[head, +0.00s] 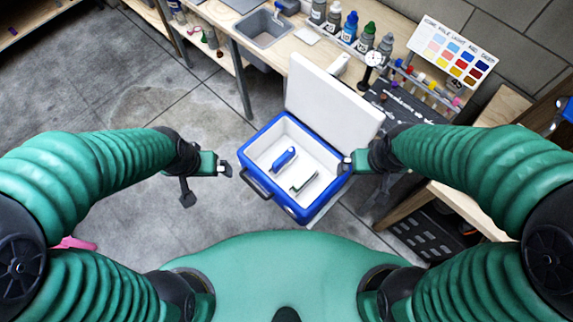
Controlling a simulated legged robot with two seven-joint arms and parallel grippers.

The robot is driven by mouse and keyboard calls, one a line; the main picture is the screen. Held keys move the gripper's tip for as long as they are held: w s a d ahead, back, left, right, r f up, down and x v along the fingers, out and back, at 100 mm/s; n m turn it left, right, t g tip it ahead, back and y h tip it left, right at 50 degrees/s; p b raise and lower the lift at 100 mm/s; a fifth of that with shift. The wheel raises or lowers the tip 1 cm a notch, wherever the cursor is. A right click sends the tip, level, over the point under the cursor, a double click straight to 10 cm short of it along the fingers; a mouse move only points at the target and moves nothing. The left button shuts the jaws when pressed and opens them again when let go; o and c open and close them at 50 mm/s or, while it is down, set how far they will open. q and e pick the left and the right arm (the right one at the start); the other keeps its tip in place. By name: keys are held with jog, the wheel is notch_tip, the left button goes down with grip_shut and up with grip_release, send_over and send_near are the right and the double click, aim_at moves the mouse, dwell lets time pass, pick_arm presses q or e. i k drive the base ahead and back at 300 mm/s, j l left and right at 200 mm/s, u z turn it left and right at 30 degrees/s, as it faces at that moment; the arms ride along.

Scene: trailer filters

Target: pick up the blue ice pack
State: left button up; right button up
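A blue ice pack (284,159) lies inside an open cooler (259,141) with a blue shell and white inside. It rests on the cooler floor, left of a white item with dark marks (303,181). My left gripper (225,168) hangs just outside the cooler's left side, apart from the pack. My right gripper (345,165) is at the cooler's right rim, overlapping it in view; I cannot tell whether it touches. Neither gripper is at the ice pack and no held thing shows. The finger gaps are too small to make out.
The white cooler lid (331,99) stands open at the back right. A black handle (256,184) is on the front left side. Behind is a wooden workbench (222,14) with a sink (262,30) and several bottles (349,26). The concrete floor at left is mostly clear.

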aim_at(285, 158)
jog(key=i+j+u, duration=0.15)
jog(key=i+u, duration=0.25)
jog(key=i+j+u, duration=0.1)
jog(key=u, duration=0.25)
jog(key=i, duration=0.1)
